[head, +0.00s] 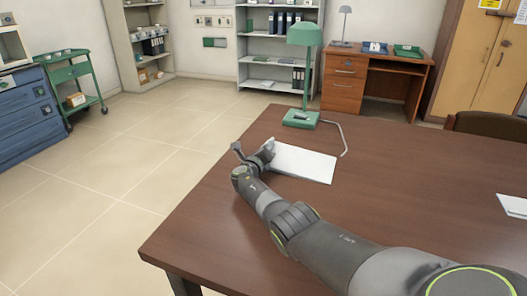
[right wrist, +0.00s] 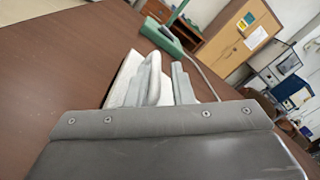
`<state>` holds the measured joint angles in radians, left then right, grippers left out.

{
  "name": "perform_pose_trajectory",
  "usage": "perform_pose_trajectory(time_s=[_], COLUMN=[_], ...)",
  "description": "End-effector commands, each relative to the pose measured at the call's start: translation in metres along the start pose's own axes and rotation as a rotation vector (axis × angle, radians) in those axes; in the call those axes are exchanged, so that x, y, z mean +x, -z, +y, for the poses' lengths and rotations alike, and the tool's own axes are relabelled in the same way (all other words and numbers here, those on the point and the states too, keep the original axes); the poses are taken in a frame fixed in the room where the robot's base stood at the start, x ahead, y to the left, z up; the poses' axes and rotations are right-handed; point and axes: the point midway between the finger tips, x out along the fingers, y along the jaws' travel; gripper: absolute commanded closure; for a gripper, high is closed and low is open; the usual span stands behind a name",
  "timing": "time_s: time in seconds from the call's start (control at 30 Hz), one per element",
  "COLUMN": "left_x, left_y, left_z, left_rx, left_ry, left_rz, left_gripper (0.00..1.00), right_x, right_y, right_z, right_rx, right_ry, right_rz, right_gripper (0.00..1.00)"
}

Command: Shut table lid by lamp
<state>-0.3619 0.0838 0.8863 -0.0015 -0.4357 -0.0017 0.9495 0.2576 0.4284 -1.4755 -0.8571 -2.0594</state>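A flat white panel (head: 304,163), which looks like the lid, lies on the brown table (head: 400,180) just in front of the green lamp (head: 304,72). It looks flat or nearly so; I cannot tell whether it is fully down. My right gripper (head: 254,151) is low over the table at the panel's left edge, its fingers apart with nothing seen between them. In the right wrist view the fingers (right wrist: 167,82) stand beside the white panel (right wrist: 124,78) and partly cover it. I cannot tell whether they touch it. My left gripper is not in view.
The lamp base (head: 301,119) stands close behind the panel, with a grey cable (head: 342,137) curving to its right. A white sheet (head: 512,205) lies at the table's right edge. A chair (head: 490,125) stands behind the table. The table's right middle is clear.

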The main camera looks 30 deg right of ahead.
Motion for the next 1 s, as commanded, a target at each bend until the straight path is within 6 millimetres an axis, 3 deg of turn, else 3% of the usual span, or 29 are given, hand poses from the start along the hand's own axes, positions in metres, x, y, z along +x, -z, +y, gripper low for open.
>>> perform_pose_trajectory(time_s=[0.17, 0.37, 1.0], left_x=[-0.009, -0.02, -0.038], left_y=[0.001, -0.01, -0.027], left_z=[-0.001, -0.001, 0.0], left_rx=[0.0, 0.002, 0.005], left_ry=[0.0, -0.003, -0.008], left_rz=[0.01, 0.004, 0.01], left_gripper=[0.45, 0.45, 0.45], right_x=[-0.009, -0.034, -0.144], right_y=[-0.002, -0.003, 0.001], right_z=[-0.001, -0.002, 0.001], right_rx=[-0.001, 0.001, 0.001], right_ry=[-0.002, -0.003, -0.003], right_rz=[-0.001, 0.001, 0.003], right_gripper=[0.8, 0.8, 0.8])
